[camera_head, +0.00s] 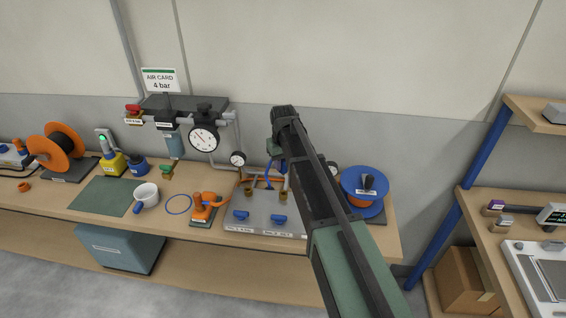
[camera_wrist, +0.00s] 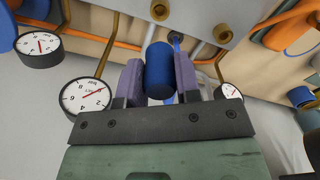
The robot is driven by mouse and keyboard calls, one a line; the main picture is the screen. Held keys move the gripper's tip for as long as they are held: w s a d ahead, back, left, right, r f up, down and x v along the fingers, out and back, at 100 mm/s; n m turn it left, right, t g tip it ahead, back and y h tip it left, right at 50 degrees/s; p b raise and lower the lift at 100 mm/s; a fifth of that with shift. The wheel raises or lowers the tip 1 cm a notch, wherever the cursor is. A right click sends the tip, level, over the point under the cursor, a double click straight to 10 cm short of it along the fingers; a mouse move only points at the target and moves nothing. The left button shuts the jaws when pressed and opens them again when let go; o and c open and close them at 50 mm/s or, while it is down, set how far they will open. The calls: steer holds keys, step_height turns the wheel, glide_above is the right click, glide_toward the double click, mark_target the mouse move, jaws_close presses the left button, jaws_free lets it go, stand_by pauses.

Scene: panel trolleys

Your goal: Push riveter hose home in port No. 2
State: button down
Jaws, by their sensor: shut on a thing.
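My gripper (camera_wrist: 159,80) is shut on a blue cylindrical hose end (camera_wrist: 159,68), held between two purple-grey fingers in the wrist view. In the head view the gripper is over the grey port plate (camera_head: 262,208), mostly hidden behind my own arm. Brass ports stand on the plate, one at the left (camera_head: 249,193) and one beside it (camera_head: 283,196). Blue handles (camera_head: 241,216) sit in front of them. The plate's labels are too small to read. In the wrist view the hose end's tip is near the plate's brass fittings (camera_wrist: 160,11); I cannot tell if it is touching one.
An orange tool (camera_head: 204,206) stands left of the plate, near a blue ring (camera_head: 178,204). A large gauge (camera_head: 203,139) hangs on grey piping behind. A blue reel (camera_head: 365,190) stands at the right.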

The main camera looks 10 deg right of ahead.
steer(key=shift+f+b, duration=3.75)
steer(key=shift+f, duration=0.1)
steer(key=shift+f+b, duration=1.3)
steer(key=c, duration=0.7)
jaws_free()
steer(key=shift+c, duration=0.2)
steer(key=shift+r, duration=0.15)
step_height(320, 180, up, 8)
steer(key=p, duration=0.8)
